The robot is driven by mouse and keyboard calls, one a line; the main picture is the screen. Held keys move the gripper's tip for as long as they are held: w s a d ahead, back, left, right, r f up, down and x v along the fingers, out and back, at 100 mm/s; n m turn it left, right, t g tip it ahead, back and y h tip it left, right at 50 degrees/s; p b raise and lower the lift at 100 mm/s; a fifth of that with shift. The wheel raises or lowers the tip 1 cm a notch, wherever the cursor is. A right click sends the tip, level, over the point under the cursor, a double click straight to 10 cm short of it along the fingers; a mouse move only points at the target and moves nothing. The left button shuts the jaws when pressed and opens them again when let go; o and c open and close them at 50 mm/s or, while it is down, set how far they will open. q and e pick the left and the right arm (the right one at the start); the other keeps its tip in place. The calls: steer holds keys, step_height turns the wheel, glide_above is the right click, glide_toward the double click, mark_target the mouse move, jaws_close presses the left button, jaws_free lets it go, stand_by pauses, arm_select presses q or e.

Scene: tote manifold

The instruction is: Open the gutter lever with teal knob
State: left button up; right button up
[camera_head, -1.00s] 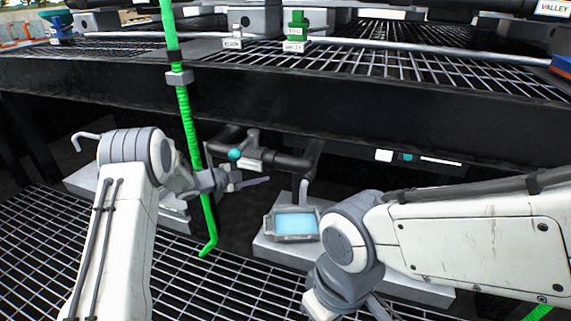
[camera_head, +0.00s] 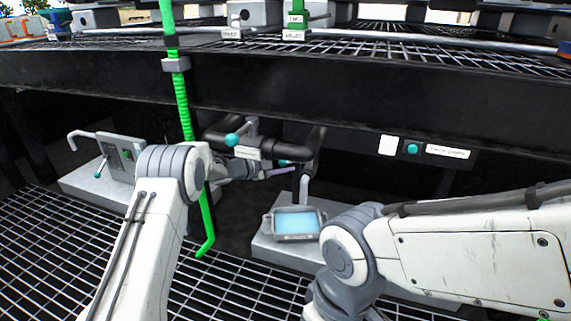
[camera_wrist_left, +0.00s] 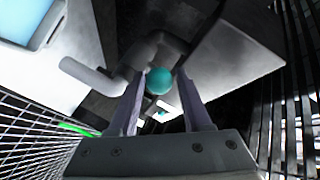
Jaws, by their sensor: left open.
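A teal knob (camera_head: 232,140) sits on a short grey lever on the dark pipe under the bench edge, with a small white label below it. More teal (camera_head: 284,161) shows lower on the pipe, by my left gripper's fingers. My left gripper (camera_head: 280,171) reaches in behind the green hose, just below the pipe. In the left wrist view, my open gripper (camera_wrist_left: 160,98) has a teal ball knob (camera_wrist_left: 159,81) between its fingertips; contact cannot be told. A smaller teal spot (camera_wrist_left: 162,115) shows beyond. My right arm folds downward at the lower right, its gripper hidden.
A green hose (camera_head: 187,120) hangs close to my left wrist. A grey block with a blue screen (camera_head: 296,222) stands right of it. A grey box (camera_head: 122,156) with a bent handle and teal knob stands left. The black bench beam (camera_head: 400,110) hangs above.

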arm_select(q)
jaws_close()
stand_by(1.3)
